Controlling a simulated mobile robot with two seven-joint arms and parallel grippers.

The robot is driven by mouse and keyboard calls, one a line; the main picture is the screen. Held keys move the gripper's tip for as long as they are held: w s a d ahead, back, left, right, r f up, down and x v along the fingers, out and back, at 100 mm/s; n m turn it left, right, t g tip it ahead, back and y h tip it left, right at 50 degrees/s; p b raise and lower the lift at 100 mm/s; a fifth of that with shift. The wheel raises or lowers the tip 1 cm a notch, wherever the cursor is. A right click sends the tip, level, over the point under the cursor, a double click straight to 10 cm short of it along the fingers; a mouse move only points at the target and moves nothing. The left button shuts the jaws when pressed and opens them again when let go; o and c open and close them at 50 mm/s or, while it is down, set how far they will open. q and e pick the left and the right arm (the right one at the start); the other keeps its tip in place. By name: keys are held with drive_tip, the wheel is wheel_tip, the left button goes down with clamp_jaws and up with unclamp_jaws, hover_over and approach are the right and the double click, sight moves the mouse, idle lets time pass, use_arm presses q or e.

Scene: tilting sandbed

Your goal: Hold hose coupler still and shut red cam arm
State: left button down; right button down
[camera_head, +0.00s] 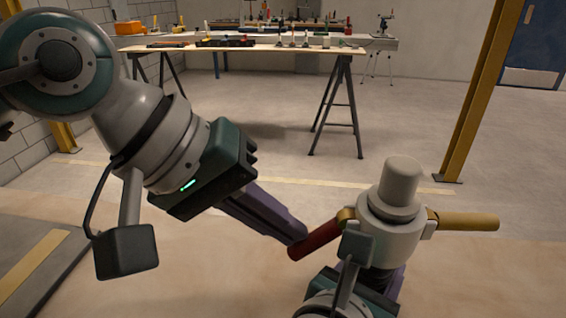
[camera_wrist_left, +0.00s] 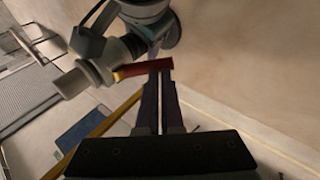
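The hose coupler (camera_head: 388,232) is a pale grey cylinder with a narrower top, upright at the lower right of the head view. It also shows in the left wrist view (camera_wrist_left: 82,77). The red cam arm (camera_head: 316,240) sticks out to its left, sloping slightly down. A yellow arm (camera_head: 466,221) sticks out level to its right. My left gripper (camera_head: 296,233) has its fingers close together, tips at the red cam arm's outer end; the arm crosses them in the wrist view (camera_wrist_left: 158,68). My right gripper (camera_head: 392,284) is around the coupler's lower part, largely hidden by my wrist.
A trestle table (camera_head: 250,48) with tools stands well behind. A yellow post (camera_head: 480,95) rises at the right, with a blue door (camera_head: 537,45) beyond. A dark platform edge (camera_head: 45,262) lies at lower left. The floor around the coupler is clear.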

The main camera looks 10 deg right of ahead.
use_arm(q)
drive_tip(key=shift+d+f, duration=0.1)
drive_tip(key=shift+f, duration=0.7)
drive_tip(key=shift+r, duration=0.15)
drive_tip(key=shift+r, duration=0.75)
drive_tip(key=a+r, duration=0.7)
drive_tip(key=a, duration=0.5)
drive_tip(key=shift+w, duration=0.35)
drive_tip(key=shift+f, duration=0.1)
